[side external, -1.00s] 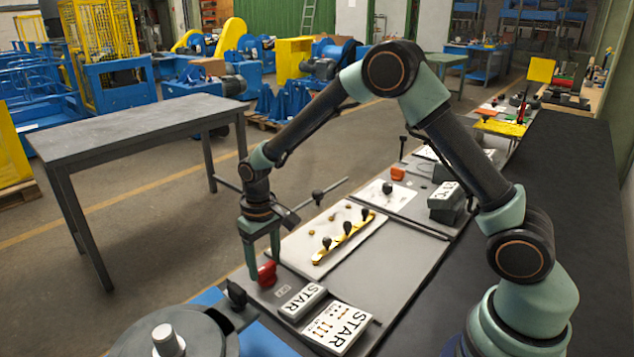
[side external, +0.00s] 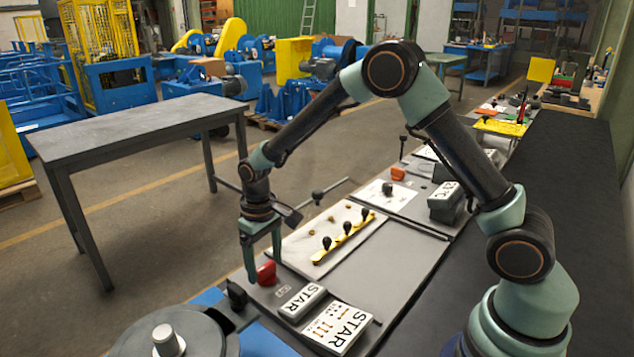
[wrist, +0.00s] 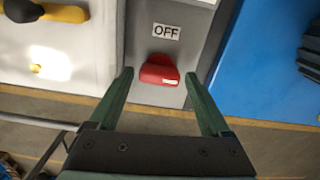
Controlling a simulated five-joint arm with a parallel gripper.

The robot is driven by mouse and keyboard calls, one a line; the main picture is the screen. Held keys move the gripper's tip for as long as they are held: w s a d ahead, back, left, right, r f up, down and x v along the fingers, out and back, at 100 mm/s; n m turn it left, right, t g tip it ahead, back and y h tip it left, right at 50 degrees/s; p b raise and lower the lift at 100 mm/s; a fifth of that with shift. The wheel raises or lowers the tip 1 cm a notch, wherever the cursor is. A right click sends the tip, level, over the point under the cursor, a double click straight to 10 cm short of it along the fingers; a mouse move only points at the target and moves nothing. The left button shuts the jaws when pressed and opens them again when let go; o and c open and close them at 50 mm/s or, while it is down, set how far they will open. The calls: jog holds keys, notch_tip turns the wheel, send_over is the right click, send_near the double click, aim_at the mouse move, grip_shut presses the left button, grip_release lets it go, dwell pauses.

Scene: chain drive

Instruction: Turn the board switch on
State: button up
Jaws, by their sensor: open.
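The board switch is a red rocker or knob (wrist: 159,71) on a grey panel, below a label (wrist: 166,31) that reads OFF in the wrist view. In the side view the red switch (side external: 267,273) sits at the near left edge of the board. In the side view my gripper (side external: 264,265) points down at the switch. I cannot tell whether a finger touches it.
A white plate with a yellow strip and black knobs (side external: 345,240) lies beside the switch. A round grey machine (side external: 172,335) is at the front. A blue surface (wrist: 265,65) lies right in the wrist view.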

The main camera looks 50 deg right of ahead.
aim_at(267, 266)
jog(key=n, duration=0.4)
jog(key=shift+w, duration=0.1)
jog(key=n, duration=1.2)
jog(key=shift+n, duration=0.3)
notch_tip(267, 266, up, 13)
jog(key=s+d+r+m+t, duration=0.3)
jog(key=s+r+m, duration=0.1)
jog(key=s+m, duration=0.5)
jog(key=s+d+r+m+t, duration=0.3)
jog(key=s+d+r+m, duration=0.1)
jog(key=s+m, duration=0.45)
jog(key=w+d+r+m+g, duration=0.1)
jog(key=w+d+r+g, duration=0.15)
jog(key=w, duration=0.35)
jog(key=w+d+r+m+g, duration=0.1)
jog(key=w+d+r, duration=0.1)
jog(key=w+d, duration=0.35)
jog(key=w+d+f+m+g, duration=0.1)
jog(key=w+d+f, duration=0.4)
jog(key=w, duration=0.5)
jog(key=shift+d+f+m+g, duration=0.35)
jog(key=shift+d+f+g, duration=0.05)
jog(key=shift+d+g, duration=0.35)
